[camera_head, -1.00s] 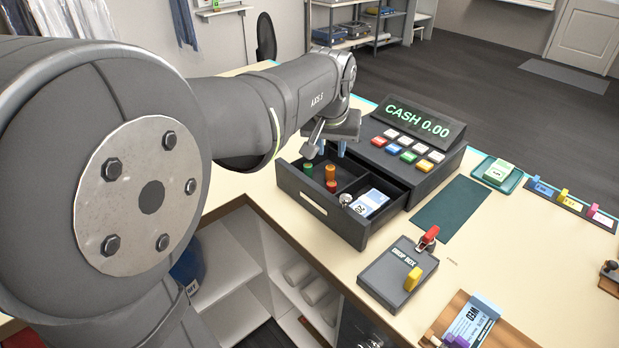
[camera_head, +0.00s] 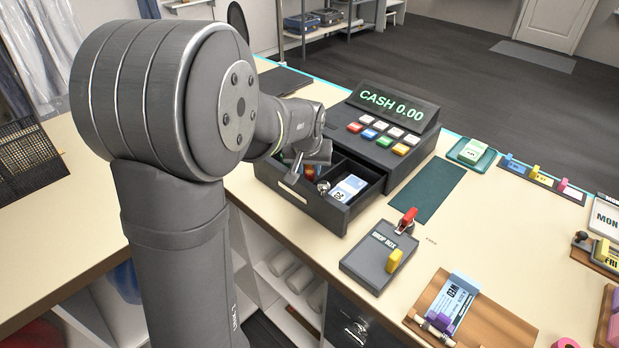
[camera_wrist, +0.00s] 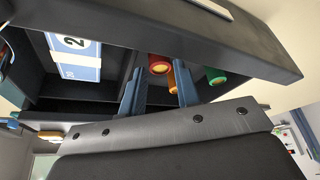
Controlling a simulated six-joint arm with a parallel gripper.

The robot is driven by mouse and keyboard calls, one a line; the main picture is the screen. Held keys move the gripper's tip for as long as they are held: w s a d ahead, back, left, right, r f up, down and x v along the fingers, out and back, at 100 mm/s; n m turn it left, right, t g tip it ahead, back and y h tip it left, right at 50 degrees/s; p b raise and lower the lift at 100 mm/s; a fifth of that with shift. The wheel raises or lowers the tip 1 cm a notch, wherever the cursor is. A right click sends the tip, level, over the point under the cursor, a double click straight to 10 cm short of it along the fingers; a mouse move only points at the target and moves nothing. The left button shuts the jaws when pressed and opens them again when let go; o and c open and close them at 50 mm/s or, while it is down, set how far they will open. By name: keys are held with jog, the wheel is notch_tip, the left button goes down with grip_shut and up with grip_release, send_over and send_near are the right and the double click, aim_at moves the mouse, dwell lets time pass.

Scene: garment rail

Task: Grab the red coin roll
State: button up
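The red coin roll (camera_wrist: 160,64) is in the open cash drawer (camera_head: 297,191). In the wrist view it shows end-on, in the gap ahead of my two blue fingertips. My gripper (camera_wrist: 158,72) is open, its fingers spread at the drawer; I cannot tell whether they touch the roll. An orange coin roll (camera_wrist: 179,78) stands close beside the red one, partly behind a finger. A green coin roll (camera_wrist: 217,77) is a little to the right. In the head view my gripper (camera_head: 308,164) is over the drawer's left compartment and hides most of the rolls.
Blue banknotes (camera_head: 347,188) lie in the adjoining compartment, by a silver round object (camera_head: 323,186). Drawer walls and dividers surround the rolls closely. The cash register (camera_head: 392,125) stands behind the drawer. A drop box (camera_head: 378,257) sits on the counter to the right.

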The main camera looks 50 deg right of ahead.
jog(key=shift+x, duration=1.05)
grip_shut()
jog(key=shift+r, duration=0.15)
